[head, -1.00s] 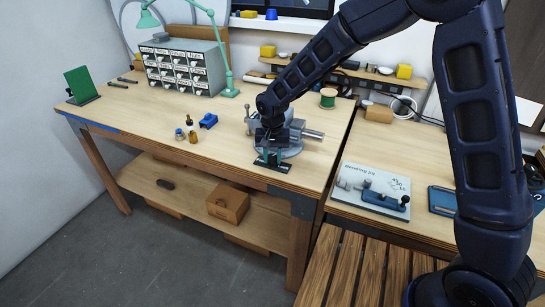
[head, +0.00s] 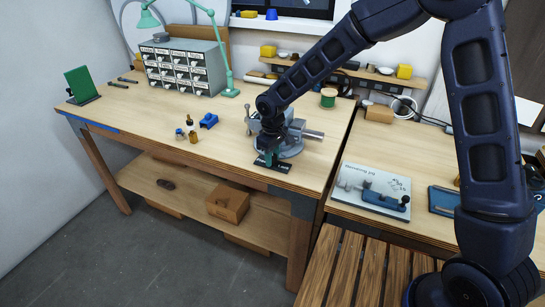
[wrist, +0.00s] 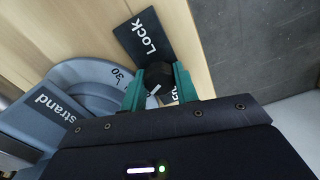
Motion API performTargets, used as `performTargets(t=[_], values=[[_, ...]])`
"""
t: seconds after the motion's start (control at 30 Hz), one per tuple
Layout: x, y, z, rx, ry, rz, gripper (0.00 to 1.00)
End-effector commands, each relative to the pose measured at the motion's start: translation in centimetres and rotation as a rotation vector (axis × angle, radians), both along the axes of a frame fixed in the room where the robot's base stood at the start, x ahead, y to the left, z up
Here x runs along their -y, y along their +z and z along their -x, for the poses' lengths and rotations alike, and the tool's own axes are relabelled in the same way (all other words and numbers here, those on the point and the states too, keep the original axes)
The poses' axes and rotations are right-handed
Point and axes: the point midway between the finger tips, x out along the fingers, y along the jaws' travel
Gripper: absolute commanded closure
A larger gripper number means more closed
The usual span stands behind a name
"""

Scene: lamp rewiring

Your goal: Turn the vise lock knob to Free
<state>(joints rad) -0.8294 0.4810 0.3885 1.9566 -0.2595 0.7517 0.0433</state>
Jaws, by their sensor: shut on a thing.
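The vise (head: 290,149) stands at the front right of the wooden bench, and its round grey base (wrist: 85,90) fills the left of the wrist view. The black lock knob (wrist: 158,76) is on a dark label plate (wrist: 138,30) beside the base. The word "Lock" reads on the plate's upper part; a second word below is mostly hidden by my gripper. My gripper (wrist: 158,80) is shut on the knob, with one teal finger on each side. In the head view my gripper (head: 269,157) is low over the plate (head: 282,167) at the bench's front edge.
Small bottles (head: 192,130) and a blue object (head: 208,120) stand left of the vise. A drawer cabinet (head: 184,66) and a green lamp (head: 222,60) are at the back. The front middle of the bench is clear.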

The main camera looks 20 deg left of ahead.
Motion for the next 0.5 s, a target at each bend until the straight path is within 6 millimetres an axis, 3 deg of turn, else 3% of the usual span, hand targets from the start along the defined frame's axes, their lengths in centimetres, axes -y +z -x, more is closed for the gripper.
performTargets(t=[0.5], values=[[0.03, 0.0, -0.03, 0.0, 0.355, 0.001, 0.93]])
